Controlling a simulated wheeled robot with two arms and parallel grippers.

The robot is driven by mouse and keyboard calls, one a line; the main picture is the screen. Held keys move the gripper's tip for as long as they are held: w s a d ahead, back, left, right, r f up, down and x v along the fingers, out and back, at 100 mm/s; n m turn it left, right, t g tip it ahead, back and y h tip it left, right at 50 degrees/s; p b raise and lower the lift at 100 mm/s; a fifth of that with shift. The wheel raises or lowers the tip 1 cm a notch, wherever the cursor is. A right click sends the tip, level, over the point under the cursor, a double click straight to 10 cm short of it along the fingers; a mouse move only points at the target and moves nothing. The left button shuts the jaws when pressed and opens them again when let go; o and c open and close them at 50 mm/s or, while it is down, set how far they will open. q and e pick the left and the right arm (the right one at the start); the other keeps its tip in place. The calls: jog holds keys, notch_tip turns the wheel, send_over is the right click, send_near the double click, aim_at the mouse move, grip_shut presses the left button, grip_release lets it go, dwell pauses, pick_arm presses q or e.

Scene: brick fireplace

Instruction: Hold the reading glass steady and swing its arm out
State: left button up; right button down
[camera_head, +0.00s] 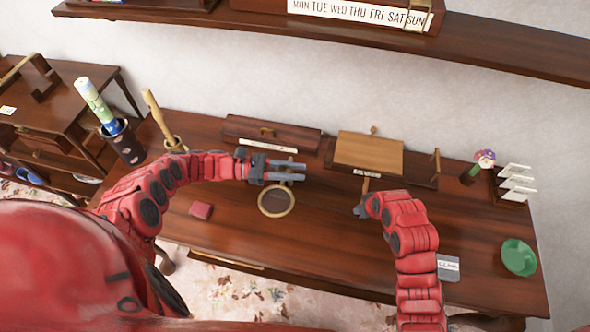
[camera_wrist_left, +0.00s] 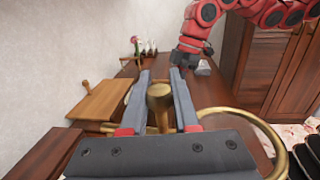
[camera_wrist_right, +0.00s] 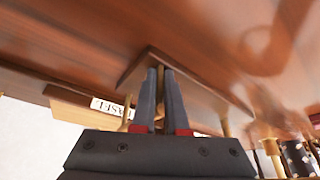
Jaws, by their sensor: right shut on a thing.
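The reading glass (camera_head: 277,201) shows as a round brass ring over the desk, below my left gripper in the head view. The ring also shows at the right of the left wrist view (camera_wrist_left: 262,127). My left gripper (camera_head: 303,171) is open, and a brass knob (camera_wrist_left: 160,98) stands between its fingers. I cannot tell whether either finger touches the knob. My right gripper (camera_head: 361,208) is low in front of the easel. In the right wrist view its fingers (camera_wrist_right: 160,72) are shut on a thin brown peg (camera_wrist_right: 160,78), mostly hidden between them.
The easel's wooden board (camera_head: 368,151) stands behind my right gripper. A long dark box (camera_head: 272,134) lies behind the left one. A red block (camera_head: 201,210), a green bowl (camera_head: 519,257) and a grey card (camera_head: 448,268) lie apart. A dark cup (camera_head: 122,145) is at left. The front middle is clear.

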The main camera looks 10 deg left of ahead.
pick_arm(q)
jog(key=o, duration=0.4)
jog(key=shift+o, duration=0.2)
jog(key=s+a, duration=0.1)
jog(key=a, duration=0.6)
jog(key=shift+a, duration=0.2)
pick_arm(e)
jog(key=c, duration=0.9)
grip_release()
jog(key=shift+o, duration=0.2)
jog(key=shift+r, duration=0.1)
